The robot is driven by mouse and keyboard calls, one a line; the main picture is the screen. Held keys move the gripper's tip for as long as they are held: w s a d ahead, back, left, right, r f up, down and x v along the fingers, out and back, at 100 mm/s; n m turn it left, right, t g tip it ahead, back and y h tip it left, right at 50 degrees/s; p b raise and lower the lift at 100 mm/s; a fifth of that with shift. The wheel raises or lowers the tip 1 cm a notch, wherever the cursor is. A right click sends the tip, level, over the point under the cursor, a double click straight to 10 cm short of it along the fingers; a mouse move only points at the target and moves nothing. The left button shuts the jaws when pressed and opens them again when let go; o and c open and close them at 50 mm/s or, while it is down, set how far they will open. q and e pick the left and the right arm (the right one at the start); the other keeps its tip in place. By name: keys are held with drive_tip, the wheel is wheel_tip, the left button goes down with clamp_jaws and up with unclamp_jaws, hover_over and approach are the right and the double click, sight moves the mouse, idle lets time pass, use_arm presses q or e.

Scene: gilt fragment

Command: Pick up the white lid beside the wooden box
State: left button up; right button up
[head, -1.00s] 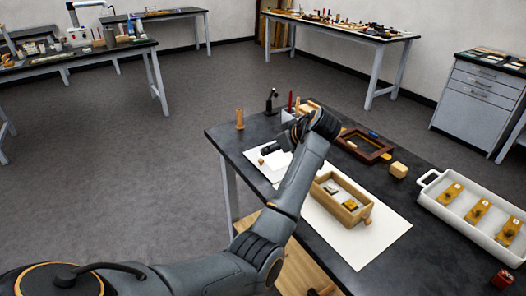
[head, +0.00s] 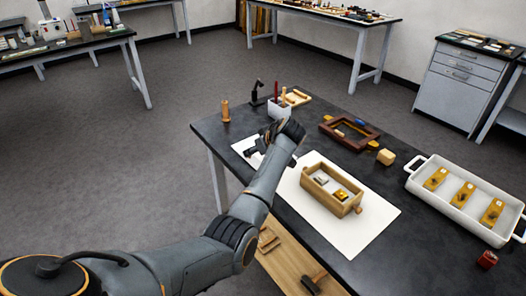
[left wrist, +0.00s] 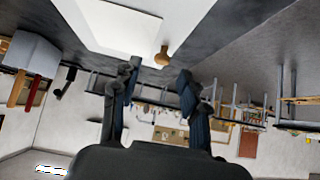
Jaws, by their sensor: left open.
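The wooden box (head: 331,192) stands open on a white sheet (head: 345,233), with small pieces inside. I cannot make out a separate white lid; white surface shows beside and under my left gripper (head: 254,149), left of and beyond the box. The arm hides part of that area. In the left wrist view, which looks upside down, my left gripper (left wrist: 160,70) is open and empty. Its two dark fingers are apart, with a wooden peg (left wrist: 161,56) seen beyond the gap and a white flat surface (left wrist: 115,25) above. My right gripper is not in view.
The wooden peg (head: 225,111) stands near the dark table's far left corner. A white holder with sticks (head: 279,106) is behind my gripper. A brown frame (head: 350,133), a wooden block (head: 386,157) and a white tray (head: 450,213) lie to the right.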

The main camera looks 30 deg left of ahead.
sight(252, 159)
use_arm(q)
drive_tip(key=x, duration=0.3)
drive_tip(key=shift+a+f, duration=0.1)
drive_tip(key=shift+f, duration=0.15)
clamp_jaws()
drive_tip(key=shift+r, duration=0.2)
